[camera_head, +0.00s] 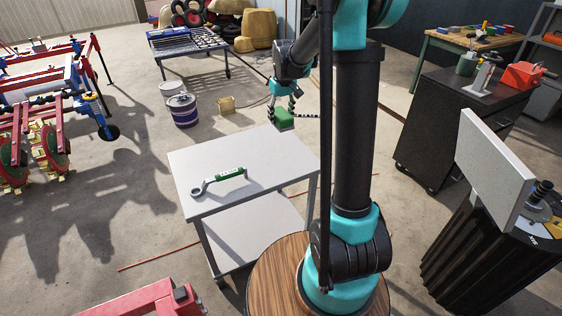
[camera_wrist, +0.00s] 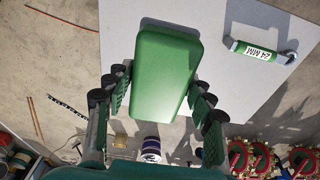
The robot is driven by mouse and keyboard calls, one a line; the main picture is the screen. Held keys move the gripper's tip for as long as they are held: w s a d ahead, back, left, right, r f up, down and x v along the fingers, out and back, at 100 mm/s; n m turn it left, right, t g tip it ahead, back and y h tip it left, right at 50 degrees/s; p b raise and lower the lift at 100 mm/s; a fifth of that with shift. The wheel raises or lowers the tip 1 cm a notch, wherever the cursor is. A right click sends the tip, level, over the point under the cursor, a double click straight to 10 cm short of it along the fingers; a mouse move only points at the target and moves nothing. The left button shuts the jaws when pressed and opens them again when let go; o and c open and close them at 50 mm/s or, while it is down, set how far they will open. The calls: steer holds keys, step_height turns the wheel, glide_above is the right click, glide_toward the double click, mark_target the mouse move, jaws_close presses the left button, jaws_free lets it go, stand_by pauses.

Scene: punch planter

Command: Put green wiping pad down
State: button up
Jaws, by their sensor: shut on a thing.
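The green wiping pad (camera_wrist: 165,70) is a rounded green block between the fingers of my gripper (camera_wrist: 158,108) in the wrist view. My gripper is shut on it. In the head view the pad (camera_head: 283,119) hangs under my gripper (camera_head: 284,107), at the far right corner of the grey table (camera_head: 222,157). The pad looks held above the tabletop; the exact gap cannot be told. My arm hides part of the table's right side in the head view.
A spanner (camera_head: 219,178) with a green grip marked 24 MM lies on the table, and most of the top is bare. A lower shelf (camera_head: 250,230) is empty. Paint buckets (camera_head: 183,109) stand behind the table. A dark cabinet (camera_head: 455,125) stands at the right.

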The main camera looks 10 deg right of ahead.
step_height(320, 180, down, 20)
steer(key=shift+a+r, duration=0.1)
steer(key=shift+r, duration=0.15)
stand_by(0.3)
steer(key=o, duration=1.2)
steer(key=shift+f, duration=0.1)
step_height(320, 180, up, 12)
steer(key=s, duration=0.1)
steer(key=s+d+m+t, duration=0.1)
steer(key=s+d, duration=0.1)
steer(key=s, duration=1.2)
steer(key=s+d+m+t, duration=0.1)
steer(key=s+d+m, duration=0.1)
steer(key=s, duration=1.3)
steer(key=shift+s+r+m+t, duration=0.15)
steer(key=shift+r+m+t, duration=0.15)
steer(key=shift+r+t, duration=0.1)
